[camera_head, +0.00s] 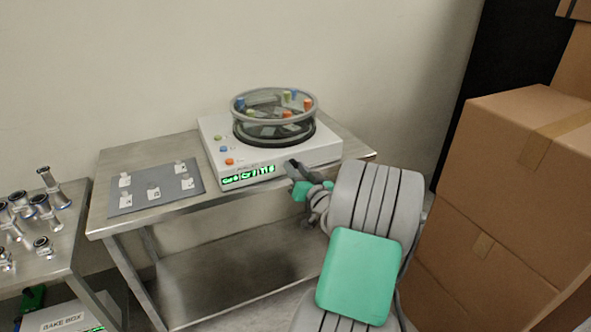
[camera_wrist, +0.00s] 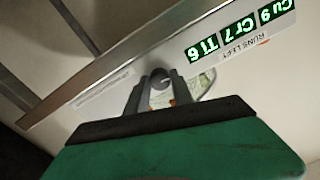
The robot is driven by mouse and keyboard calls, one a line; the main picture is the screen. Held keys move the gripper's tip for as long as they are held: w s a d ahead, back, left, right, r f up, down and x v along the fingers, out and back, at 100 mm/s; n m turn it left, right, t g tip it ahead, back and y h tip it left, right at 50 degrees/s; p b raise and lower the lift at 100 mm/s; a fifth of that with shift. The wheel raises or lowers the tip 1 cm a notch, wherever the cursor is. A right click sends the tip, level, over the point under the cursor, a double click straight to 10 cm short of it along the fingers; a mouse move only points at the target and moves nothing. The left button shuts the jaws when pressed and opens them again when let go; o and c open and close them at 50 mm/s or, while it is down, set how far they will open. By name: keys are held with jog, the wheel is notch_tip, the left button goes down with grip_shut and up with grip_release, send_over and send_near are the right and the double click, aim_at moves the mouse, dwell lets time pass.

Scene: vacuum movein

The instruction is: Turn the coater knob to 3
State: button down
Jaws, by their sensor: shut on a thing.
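The coater (camera_head: 214,150) is a white box with a round glass chamber (camera_head: 274,112) on top, standing on a steel table. Its green display (camera_head: 248,176) is on the front face; in the wrist view the display (camera_wrist: 240,32) is upside down and reads Cu 9, Cr 7, Ti 6. My gripper (camera_head: 292,165) is at the front right of the coater. In the wrist view my gripper (camera_wrist: 160,80) is shut on the small grey knob (camera_wrist: 160,74). Part of a dial marking (camera_wrist: 205,80) shows beside the right finger. The knob's pointer and setting cannot be read.
A grey mat (camera_head: 140,185) with small labelled pieces lies on the table's left part. Metal pipe fittings (camera_head: 40,205) stand on a second table at far left. Stacked cardboard boxes (camera_head: 500,180) are close on the right of my arm. A wall is behind the coater.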

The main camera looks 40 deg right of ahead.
jog(key=m+p, duration=0.1)
jog(key=m, duration=0.5)
jog(key=shift+r, duration=0.1)
jog(key=m+p, duration=0.3)
jog(key=m, duration=0.3)
jog(key=shift+m, duration=0.3)
dwell(0.3)
jog(key=c, duration=1.1)
grip_release()
jog(key=v, duration=0.7)
jog(key=shift+s+b, duration=0.3)
jog(key=shift+s, duration=0.1)
jog(key=shift+a, duration=0.2)
